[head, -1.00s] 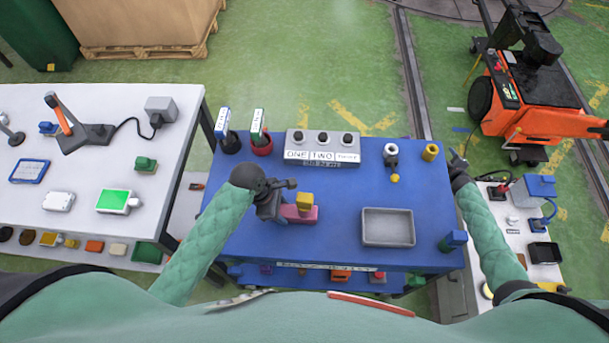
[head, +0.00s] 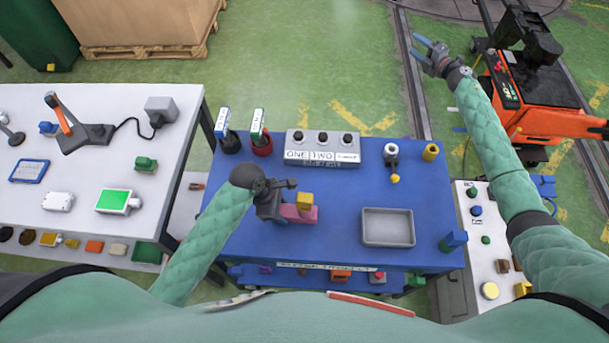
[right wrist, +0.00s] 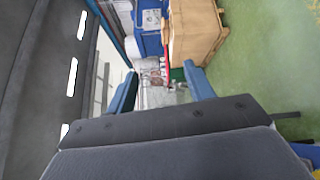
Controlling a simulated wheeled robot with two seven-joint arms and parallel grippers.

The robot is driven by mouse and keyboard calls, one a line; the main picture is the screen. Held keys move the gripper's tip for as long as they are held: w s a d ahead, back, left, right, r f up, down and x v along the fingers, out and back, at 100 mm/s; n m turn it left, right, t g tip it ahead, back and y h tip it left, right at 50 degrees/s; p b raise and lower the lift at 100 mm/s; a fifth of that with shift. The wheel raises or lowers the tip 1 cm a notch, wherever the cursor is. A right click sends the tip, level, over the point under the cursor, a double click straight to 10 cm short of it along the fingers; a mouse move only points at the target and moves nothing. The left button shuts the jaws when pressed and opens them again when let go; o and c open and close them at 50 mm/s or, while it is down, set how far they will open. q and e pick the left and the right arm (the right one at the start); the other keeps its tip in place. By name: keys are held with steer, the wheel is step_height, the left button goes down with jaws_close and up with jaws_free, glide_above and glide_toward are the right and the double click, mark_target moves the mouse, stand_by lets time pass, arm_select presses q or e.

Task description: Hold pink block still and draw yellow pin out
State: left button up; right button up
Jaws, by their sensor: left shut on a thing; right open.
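The pink block (head: 303,217) lies on the blue table (head: 345,205), left of the grey tray. The yellow pin (head: 304,200) stands up out of its top. My left gripper (head: 280,212) is shut on the pink block's left end and partly hides it. My right gripper (head: 431,48) is raised far from the block, beyond the table's back right corner, with its fingers apart and nothing between them. Its open fingers also show in the right wrist view (right wrist: 160,92).
A grey tray (head: 388,242) stands right of the block. A box with several black knobs (head: 322,159) is at the back. A grey ring-topped fixture (head: 391,161) and yellow cylinder (head: 430,152) stand at back right. An orange machine (head: 545,110) is on the floor beyond.

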steer(key=s+a+r+n+g+y, duration=0.2)
steer(key=a+r+n+g, duration=0.2)
steer(key=a+r+n, duration=0.6)
steer(key=s+a+r+n+g+y, duration=0.1)
steer(key=s+a+r+n+g, duration=0.15)
steer(key=a+r, duration=0.9)
steer(key=s+a+f+n+g+h, duration=0.2)
steer(key=s+a+f+n+g, duration=0.15)
steer(key=s, duration=0.35)
steer(key=s+a+f+n+g+h, duration=0.1)
steer(key=s+a+f+n+g, duration=0.15)
steer(key=s+a, duration=0.35)
steer(key=s+a+f+n+g+h, duration=0.2)
steer(key=s+a+f, duration=0.15)
steer(key=s, duration=0.45)
steer(key=s+f+n+h, duration=0.3)
steer(key=s+f+h, duration=0.15)
steer(key=s, duration=0.95)
steer(key=s+f+n+h, duration=0.2)
steer(key=s+f+h, duration=0.3)
steer(key=s, duration=0.9)
steer(key=shift+t+y, duration=0.25)
steer(key=shift+y, duration=0.3)
steer(key=f, duration=1.3)
steer(key=shift+w, duration=0.4)
steer(key=shift+r, duration=0.1)
jaws_close()
